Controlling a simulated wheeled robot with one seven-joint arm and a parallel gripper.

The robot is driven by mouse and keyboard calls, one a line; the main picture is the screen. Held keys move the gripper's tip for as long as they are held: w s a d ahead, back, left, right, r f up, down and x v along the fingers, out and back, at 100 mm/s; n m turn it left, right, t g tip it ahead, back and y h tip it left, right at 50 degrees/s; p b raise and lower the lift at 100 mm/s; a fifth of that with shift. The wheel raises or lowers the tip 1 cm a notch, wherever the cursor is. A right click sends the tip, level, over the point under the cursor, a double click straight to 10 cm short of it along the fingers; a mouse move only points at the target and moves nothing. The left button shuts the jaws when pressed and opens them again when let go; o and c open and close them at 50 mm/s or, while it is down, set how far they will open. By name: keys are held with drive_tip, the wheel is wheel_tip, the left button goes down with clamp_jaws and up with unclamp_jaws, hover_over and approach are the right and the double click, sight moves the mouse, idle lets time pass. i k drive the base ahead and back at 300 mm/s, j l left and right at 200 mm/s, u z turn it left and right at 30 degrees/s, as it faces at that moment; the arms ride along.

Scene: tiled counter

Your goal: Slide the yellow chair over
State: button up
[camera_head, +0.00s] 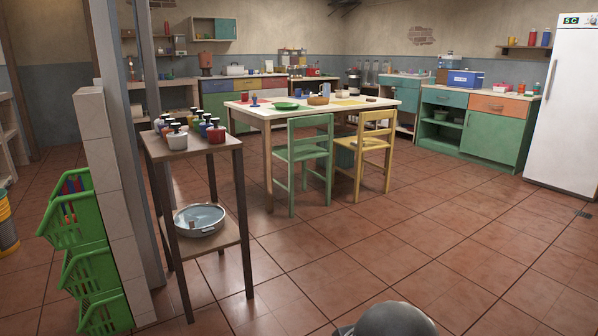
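The yellow chair (376,140) stands upright on the tiled floor at the near side of the white-topped table (272,111), toward its right half. A rounded dark grey part of my own body shows at the bottom edge. My gripper is not in view, and the chair stands well away from me across the floor.
A tall narrow stand (176,150) with several bottles and a metal basin (200,220) is at the near left. Green crates (72,212) stack beside a tiled pillar. A white fridge (568,105) and green cabinets (483,133) line the right. The floor at centre and right is clear.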

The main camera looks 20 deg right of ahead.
sight(361, 151)
drive_tip(key=i+l+z, duration=0.4)
drive_tip(key=i, duration=0.6)
drive_tip(key=i+l+z, duration=0.1)
drive_tip(key=i+z, duration=0.3)
drive_tip(key=i, duration=3.65)
drive_tip(key=i+j, duration=0.2)
drive_tip(key=i, duration=0.2)
drive_tip(key=i+j, duration=0.2)
drive_tip(key=i, duration=0.2)
drive_tip(key=u, duration=0.05)
